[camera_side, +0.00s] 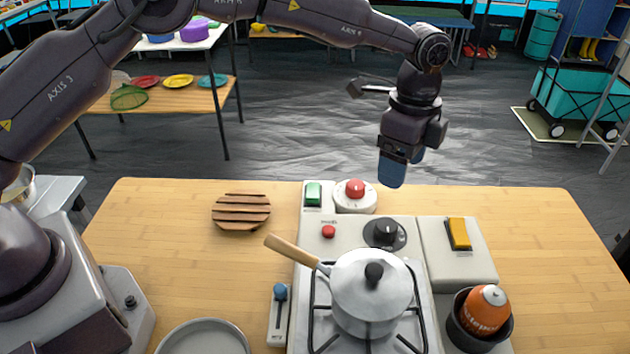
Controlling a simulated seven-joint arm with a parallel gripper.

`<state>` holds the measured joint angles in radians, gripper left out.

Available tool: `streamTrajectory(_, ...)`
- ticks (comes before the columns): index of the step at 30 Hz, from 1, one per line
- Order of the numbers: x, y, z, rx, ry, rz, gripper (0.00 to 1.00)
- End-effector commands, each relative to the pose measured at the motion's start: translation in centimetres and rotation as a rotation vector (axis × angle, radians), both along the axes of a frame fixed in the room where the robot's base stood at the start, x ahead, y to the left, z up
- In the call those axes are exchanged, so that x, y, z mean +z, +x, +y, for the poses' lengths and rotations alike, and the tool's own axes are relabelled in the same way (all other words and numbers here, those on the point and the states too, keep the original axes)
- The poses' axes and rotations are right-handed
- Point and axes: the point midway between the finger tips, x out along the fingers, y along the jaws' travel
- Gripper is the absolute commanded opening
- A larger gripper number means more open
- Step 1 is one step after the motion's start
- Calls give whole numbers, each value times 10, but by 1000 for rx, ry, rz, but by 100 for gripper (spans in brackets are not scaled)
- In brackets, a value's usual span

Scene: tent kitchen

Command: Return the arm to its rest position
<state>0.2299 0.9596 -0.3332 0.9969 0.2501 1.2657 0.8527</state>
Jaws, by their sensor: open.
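My gripper (395,165) hangs pointing down in the upper right part of the side view, above the far edge of the wooden table (150,240). Its blue fingers are open and no object shows between them. My arm reaches across the top of the view from its base at the left. Below and nearer than the gripper stands a stove unit with a lidded silver saucepan (365,300) on its burner. The gripper is clear of the pan and the controls.

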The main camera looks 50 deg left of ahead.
Motion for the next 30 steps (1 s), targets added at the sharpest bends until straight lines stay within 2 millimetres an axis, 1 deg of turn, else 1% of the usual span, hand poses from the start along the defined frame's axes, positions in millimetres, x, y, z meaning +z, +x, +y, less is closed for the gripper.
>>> streamTrajectory(2,-2,1,-2,58,-8,-7,69)
streamTrajectory(4,-18,-12,-2,129,2,29,69)
streamTrajectory(5,-21,-17,-1,158,8,39,69)
streamTrajectory(7,-16,-29,5,231,20,41,69)
streamTrajectory(11,7,-52,25,379,38,20,69)
streamTrajectory(14,30,-72,45,497,45,-11,69)
streamTrajectory(17,56,-95,69,627,44,-50,69)
streamTrajectory(18,66,-106,80,683,42,-67,69)
streamTrajectory(20,80,-123,96,765,33,-95,69)
streamTrajectory(21,89,-135,106,819,26,-112,69)
streamTrajectory(23,100,-154,122,897,11,-140,69)
streamTrajectory(24,107,-167,131,948,-2,-157,69)
streamTrajectory(26,115,-186,145,1023,-24,-184,69)
streamTrajectory(30,128,-232,172,1176,-88,-245,69)
